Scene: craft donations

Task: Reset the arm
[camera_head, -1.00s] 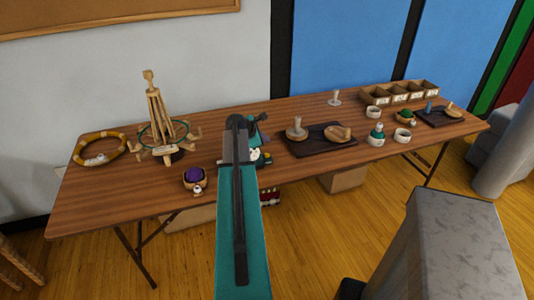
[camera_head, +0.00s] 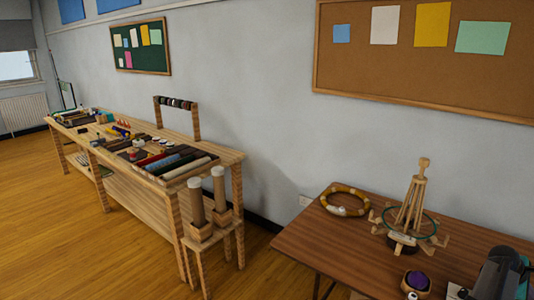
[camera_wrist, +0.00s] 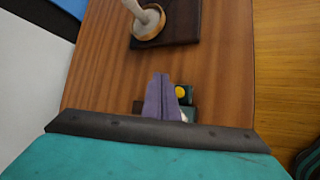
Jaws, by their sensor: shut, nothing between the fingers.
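My gripper (camera_wrist: 163,97) shows in the wrist view as two greyish-purple fingers pressed together, with nothing between them. It points down over the brown table (camera_wrist: 100,75). My dark and teal arm cuts into the lower right corner of the head view; the fingers do not show clearly there.
A wooden peg stand (camera_head: 410,205), a beaded ring (camera_head: 345,202) and a bowl with a purple ball (camera_head: 416,281) are on the table left of my arm. A long workbench (camera_head: 228,157) stands at left.

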